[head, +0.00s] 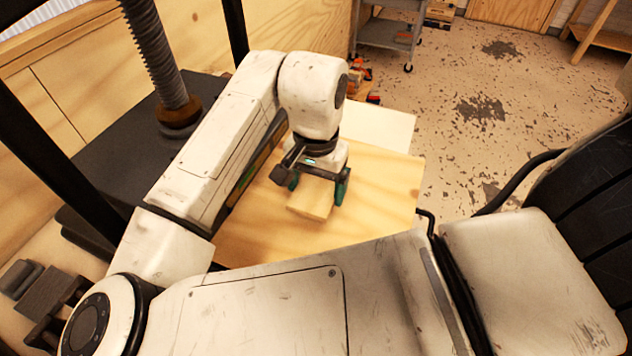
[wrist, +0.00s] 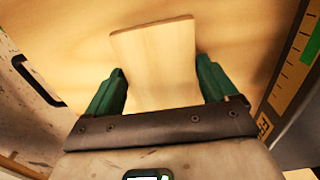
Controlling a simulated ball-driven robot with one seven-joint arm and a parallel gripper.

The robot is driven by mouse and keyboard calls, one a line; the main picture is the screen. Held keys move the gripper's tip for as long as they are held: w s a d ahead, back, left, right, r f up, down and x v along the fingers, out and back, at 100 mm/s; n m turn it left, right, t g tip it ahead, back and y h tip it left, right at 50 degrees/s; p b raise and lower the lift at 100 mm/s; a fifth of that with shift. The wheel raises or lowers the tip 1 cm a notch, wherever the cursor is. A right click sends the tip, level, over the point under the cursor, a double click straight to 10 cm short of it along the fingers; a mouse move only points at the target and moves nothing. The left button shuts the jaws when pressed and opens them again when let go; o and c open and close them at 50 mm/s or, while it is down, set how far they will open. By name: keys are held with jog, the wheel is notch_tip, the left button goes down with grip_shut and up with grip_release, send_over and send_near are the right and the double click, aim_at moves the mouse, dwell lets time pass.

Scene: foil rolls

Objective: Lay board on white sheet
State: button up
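A small pale wooden board (head: 312,198) is between the two green fingers of my gripper (head: 318,186). In the wrist view the board (wrist: 155,60) fills the gap between the fingers (wrist: 163,85), which appear to press on its two side edges. The board's far end sticks out past the fingertips, and its near end is hidden by the gripper body. It is low over a wooden tabletop; I cannot tell whether it touches it. A pale cream sheet-like surface (head: 385,128), likely the white sheet, shows behind the gripper, partly covered by my arm.
The wooden tabletop (head: 385,185) is bare right of the gripper. A grey cart (head: 388,35) stands behind on the worn floor. Small orange and black items (head: 362,75) lie past the table. A wooden wall (head: 70,85) is at left.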

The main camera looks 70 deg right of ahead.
aim_at(316, 191)
jog(key=shift+o, duration=1)
jog(key=shift+r, duration=0.1)
notch_tip(316, 191, up, 12)
jog(key=shift+r, duration=0.1)
